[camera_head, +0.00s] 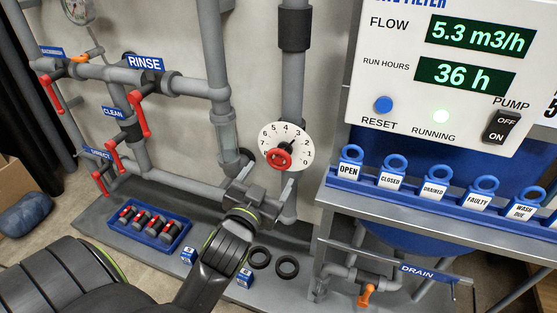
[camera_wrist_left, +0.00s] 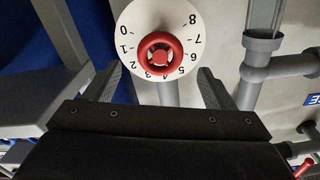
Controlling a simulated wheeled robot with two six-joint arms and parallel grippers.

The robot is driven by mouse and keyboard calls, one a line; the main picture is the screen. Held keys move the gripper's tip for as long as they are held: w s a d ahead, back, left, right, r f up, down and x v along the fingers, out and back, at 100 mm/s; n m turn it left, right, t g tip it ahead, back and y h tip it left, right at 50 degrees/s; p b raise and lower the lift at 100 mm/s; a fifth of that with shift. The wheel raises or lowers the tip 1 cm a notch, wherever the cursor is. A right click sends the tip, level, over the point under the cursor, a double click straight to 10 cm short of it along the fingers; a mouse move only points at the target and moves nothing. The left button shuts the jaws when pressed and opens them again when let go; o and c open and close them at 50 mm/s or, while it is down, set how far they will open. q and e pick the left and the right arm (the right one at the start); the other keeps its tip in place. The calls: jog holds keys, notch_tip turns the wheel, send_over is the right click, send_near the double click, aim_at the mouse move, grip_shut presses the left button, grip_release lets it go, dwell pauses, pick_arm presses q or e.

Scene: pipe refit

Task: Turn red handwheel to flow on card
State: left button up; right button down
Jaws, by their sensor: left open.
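The red handwheel (camera_head: 279,158) sits at the lower part of a white dial (camera_head: 288,138) numbered 0 to 8, on a vertical grey pipe. In the left wrist view the handwheel (camera_wrist_left: 160,56) lies ahead, centred between my fingers. My left gripper (camera_head: 264,180) is open and empty, just below and in front of the handwheel. Its two fingers (camera_wrist_left: 160,84) stand to either side, apart from the wheel. The flow display (camera_head: 478,38) reads 5.3 m3/h. I see no card that gives a flow value. My right gripper is not in view.
Grey pipes with red lever valves (camera_head: 140,113) and a RINSE label stand at left. A blue tray (camera_head: 115,222) of parts and black rings (camera_head: 287,267) lie on the low shelf. A bench (camera_head: 400,208) with several blue tags and the filter panel is at right.

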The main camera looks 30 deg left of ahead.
aim_at(277, 162)
pick_arm(q)
jog(key=x, duration=0.7)
jog(key=c, duration=1)
